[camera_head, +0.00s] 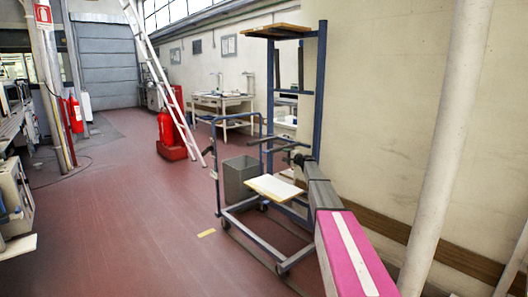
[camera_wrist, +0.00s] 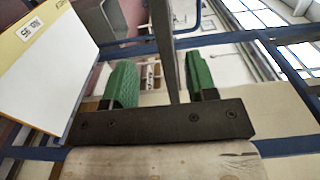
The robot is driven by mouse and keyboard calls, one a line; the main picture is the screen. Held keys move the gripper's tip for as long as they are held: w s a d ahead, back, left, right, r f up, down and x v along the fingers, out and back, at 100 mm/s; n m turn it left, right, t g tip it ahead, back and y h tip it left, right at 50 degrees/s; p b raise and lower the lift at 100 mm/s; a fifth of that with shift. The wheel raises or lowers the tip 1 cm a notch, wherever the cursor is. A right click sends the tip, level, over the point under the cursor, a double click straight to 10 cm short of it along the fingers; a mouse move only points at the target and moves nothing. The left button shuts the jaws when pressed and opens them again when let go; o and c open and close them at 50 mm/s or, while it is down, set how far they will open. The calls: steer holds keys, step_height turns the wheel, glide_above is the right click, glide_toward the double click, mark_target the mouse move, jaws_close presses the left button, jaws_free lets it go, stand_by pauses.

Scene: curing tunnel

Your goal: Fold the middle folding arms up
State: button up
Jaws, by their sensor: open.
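A blue metal rack on a trolley (camera_head: 322,80) stands right of centre in the head view. Its middle folding arms (camera_head: 280,139) look like thin dark bars reaching out from the posts at mid height; my arm partly hides them. My gripper (camera_head: 299,158) is beside these bars. In the wrist view, my gripper (camera_wrist: 162,82) is open, with green finger pads apart. A grey metal bar (camera_wrist: 164,45) runs between the pads, with gaps visible; I cannot tell whether it touches either one.
A pale board (camera_head: 273,187) lies low on the trolley, and a wooden board (camera_head: 277,31) is on top. A grey bin (camera_head: 238,178) stands behind the trolley. A ladder (camera_head: 160,75) and red extinguisher (camera_head: 168,130) stand farther back.

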mark_target(275, 151)
steer(key=x, duration=1.1)
steer(key=shift+r, duration=0.1)
jaws_close()
